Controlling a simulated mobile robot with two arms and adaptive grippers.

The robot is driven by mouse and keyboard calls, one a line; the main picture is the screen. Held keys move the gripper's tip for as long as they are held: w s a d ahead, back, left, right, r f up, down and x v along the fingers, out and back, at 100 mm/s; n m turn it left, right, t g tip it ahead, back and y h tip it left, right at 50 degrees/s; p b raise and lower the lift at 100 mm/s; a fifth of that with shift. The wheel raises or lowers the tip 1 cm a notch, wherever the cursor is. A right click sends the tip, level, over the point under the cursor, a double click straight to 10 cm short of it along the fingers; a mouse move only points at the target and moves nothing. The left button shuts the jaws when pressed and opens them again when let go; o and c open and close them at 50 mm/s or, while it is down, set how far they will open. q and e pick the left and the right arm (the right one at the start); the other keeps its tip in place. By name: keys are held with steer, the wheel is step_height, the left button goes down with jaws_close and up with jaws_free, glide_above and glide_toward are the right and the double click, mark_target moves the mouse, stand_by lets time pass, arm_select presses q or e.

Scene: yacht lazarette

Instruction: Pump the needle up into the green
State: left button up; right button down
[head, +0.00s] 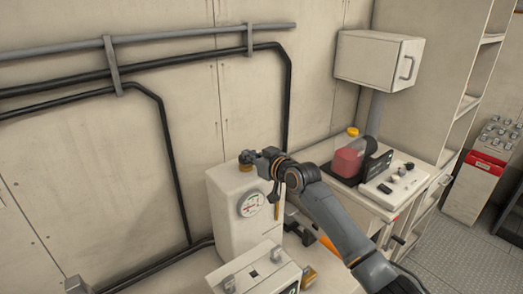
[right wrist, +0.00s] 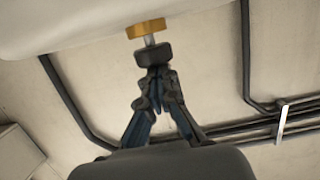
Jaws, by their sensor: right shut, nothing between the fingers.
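A white box (head: 228,222) stands against the wall and carries a round gauge (head: 250,204) on its front. The dial shows red and green marks, but the needle is too small to read. On top of the box is a plunger with a black knob (head: 246,157) over a brass collar (head: 245,167). My right gripper (head: 264,154) is shut beside the knob, with nothing in it. In the right wrist view, the shut fingertips (right wrist: 158,75) are at the black knob (right wrist: 153,54); a thin metal rod shows between knob and brass collar (right wrist: 147,28). I cannot tell whether they touch. My left gripper is not in view.
A red container with a yellow cap (head: 349,158) stands on the counter to the right. Pipes (head: 150,38) run along the wall. A wall cabinet (head: 372,60) hangs above the counter.

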steer(key=r, duration=0.1)
steer(key=s+r, duration=0.1)
steer(key=d+r, duration=0.1)
steer(key=shift+s+p, duration=0.3)
arm_select(q)
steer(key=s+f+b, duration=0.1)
steer(key=b, duration=0.1)
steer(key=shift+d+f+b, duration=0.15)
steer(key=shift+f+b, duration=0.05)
steer(key=shift+b, duration=0.15)
arm_select(e)
steer(key=v, duration=0.8)
steer(key=shift+r, duration=0.25)
steer(key=shift+s, duration=0.1)
